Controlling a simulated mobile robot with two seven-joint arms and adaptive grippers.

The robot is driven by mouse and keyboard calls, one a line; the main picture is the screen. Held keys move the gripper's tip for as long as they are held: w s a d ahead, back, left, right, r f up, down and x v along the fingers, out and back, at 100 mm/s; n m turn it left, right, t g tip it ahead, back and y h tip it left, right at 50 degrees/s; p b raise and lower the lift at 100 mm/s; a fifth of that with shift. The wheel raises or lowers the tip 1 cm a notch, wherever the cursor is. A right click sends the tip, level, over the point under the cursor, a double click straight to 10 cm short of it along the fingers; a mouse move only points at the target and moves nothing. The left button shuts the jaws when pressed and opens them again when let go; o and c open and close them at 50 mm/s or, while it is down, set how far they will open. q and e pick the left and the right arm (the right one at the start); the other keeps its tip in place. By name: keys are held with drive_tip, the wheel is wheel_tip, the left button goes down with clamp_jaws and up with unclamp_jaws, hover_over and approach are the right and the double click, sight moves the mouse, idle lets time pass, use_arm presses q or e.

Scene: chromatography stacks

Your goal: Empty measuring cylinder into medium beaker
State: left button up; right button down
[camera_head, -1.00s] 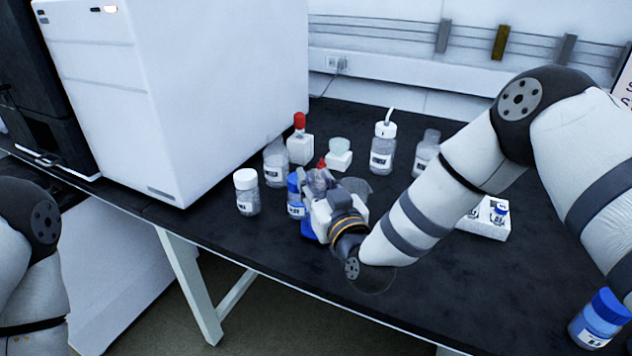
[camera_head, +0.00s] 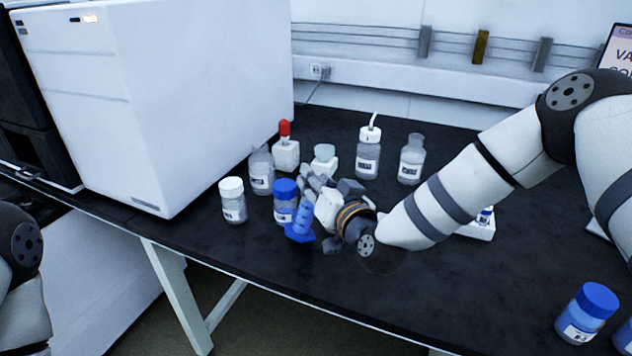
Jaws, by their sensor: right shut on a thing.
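My right gripper (camera_head: 318,195) is among the bottles near the middle of the bench, shut on what seems to be the measuring cylinder. Only a blue part, probably the cylinder's base (camera_head: 300,231), shows clearly below and left of the fingers; it looks tilted. The clear body is hidden or too faint to make out. I cannot pick out the medium beaker with certainty; a faint transparent outline shows just below my right wrist. My left gripper is out of the picture; only part of my left arm shows at the left edge.
A blue-capped bottle (camera_head: 285,205) stands close left of the gripper, with a white-capped bottle (camera_head: 233,203) farther left. Clear bottles, a red-topped dropper bottle (camera_head: 286,150) and a wash bottle (camera_head: 368,152) stand behind. A large white instrument (camera_head: 170,100) fills the back left.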

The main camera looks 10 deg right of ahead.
drive_tip(key=shift+w+d+r+m, duration=0.15)
drive_tip(key=shift+d+m, duration=0.2)
drive_tip(key=shift+m, duration=0.05)
drive_tip(key=shift+d+f+m, duration=0.15)
drive_tip(key=shift+f+m, duration=0.25)
drive_tip(key=shift+m, duration=0.1)
drive_tip(key=shift+r+m+g+y, duration=0.1)
drive_tip(key=shift+m+g+y, duration=0.35)
drive_tip(key=shift+m, duration=0.95)
drive_tip(key=shift+w+g, duration=0.1)
drive_tip(key=shift+g, duration=0.15)
